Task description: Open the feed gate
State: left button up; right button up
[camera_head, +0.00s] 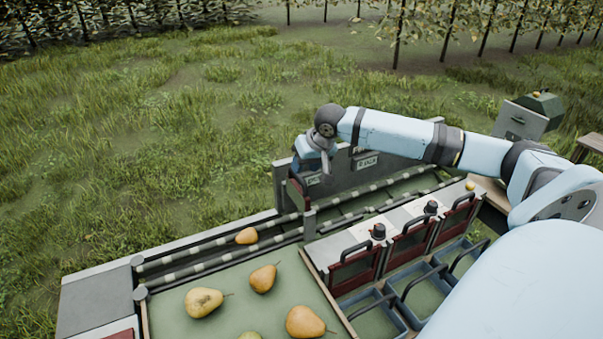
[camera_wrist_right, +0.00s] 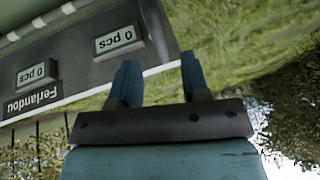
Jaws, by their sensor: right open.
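My right gripper (camera_head: 299,182) is at the near-left end of the grey display panel, above the roller lane (camera_head: 215,252). In the right wrist view the same gripper (camera_wrist_right: 161,80) has its two blue fingers apart, with nothing held between them. The panel's edge and grass show behind the fingers. A small grey upright plate (camera_head: 310,224) stands at the lane just below the gripper, apart from it. It looks like the feed gate, but I cannot tell for sure. A pear (camera_head: 246,236) lies on the lane to the left of this plate. My left gripper is out of view.
The display panel (camera_wrist_right: 75,62) carries counters reading "0 pcs". Several pears, one a yellow pear (camera_head: 203,302), lie on the green tray (camera_head: 172,325). Red-framed flaps (camera_head: 354,270) and blue bins (camera_head: 374,322) line the right side. Open grass lies beyond the bench.

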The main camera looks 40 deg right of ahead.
jog(key=v, duration=0.9)
jog(key=shift+s+r+b, duration=0.2)
jog(key=shift+r+b, duration=0.2)
